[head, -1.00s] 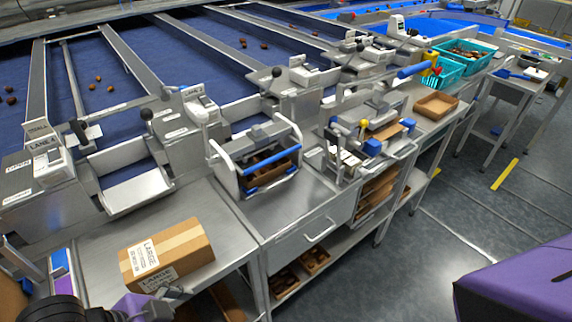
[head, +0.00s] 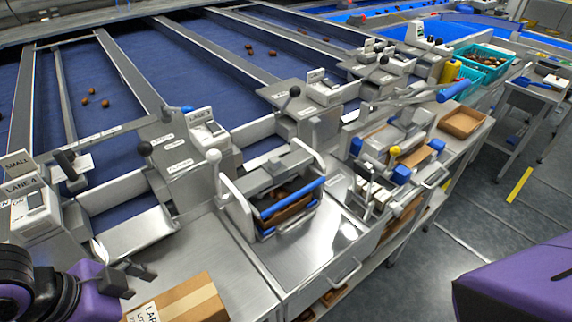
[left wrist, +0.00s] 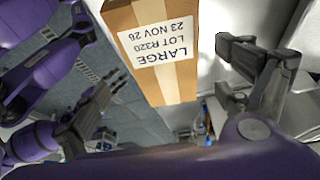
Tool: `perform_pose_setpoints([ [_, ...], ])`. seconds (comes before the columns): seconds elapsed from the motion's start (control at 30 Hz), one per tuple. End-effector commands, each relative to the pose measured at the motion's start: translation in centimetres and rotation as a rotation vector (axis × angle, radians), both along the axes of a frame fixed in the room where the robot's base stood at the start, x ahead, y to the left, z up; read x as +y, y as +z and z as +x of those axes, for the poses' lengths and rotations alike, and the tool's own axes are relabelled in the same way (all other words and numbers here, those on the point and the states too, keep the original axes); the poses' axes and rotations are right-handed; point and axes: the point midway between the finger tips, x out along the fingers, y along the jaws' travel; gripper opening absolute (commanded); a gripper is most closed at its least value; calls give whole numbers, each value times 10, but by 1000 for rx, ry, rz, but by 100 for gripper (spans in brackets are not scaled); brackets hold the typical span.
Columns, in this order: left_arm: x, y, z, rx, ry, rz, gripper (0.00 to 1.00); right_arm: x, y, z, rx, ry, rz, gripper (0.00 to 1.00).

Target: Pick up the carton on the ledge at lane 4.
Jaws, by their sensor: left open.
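A brown carton (head: 187,303) with a paler tape band and white labels lies on the steel ledge (head: 215,255) by the lane 4 unit (head: 35,208). Its lower part is cut off by the head view's bottom edge. My left gripper (head: 138,278) is open and empty, just left of and above the carton, apart from it. In the left wrist view the carton (left wrist: 163,88) is at top centre, its LARGE label upside down. My left gripper's grey fingers show right of it there. A purple arm with grey fingers (left wrist: 98,108) shows at left, seemingly mine; its opening is unclear.
A lane 3 unit (head: 208,130) and a metal chute (head: 135,235) stand behind the ledge. A blue-handled tray holder (head: 285,200) stands to the right. A purple part (head: 520,285), probably mine, fills the lower right corner. The floor (head: 480,210) beyond is mostly clear.

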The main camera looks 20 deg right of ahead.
Motion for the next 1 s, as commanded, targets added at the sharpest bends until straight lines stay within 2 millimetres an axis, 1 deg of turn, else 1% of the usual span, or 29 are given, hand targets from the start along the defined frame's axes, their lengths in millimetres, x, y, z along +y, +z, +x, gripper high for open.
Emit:
perform_pose_setpoints([
  [0.17,-7,-16,0,6,-1,-2,94,0,-4,-1,5,3,-1,40],
  [0.33,-13,-34,5,4,0,-2,94,-3,-8,-7,18,8,-8,40],
  [0.47,-19,-52,12,3,1,-2,94,-5,-10,-11,26,11,-13,40],
  [0.6,-25,-68,13,3,0,-2,94,-7,-10,-10,24,12,-15,40],
  [0.7,-26,-73,13,1,0,0,94,-7,-7,-8,17,12,-16,40],
  [0.9,-26,-73,13,0,0,0,94,-6,-4,-5,10,8,-12,40],
  [1.0,-26,-72,13,0,0,0,81,-4,-4,-4,9,3,-8,40],
])
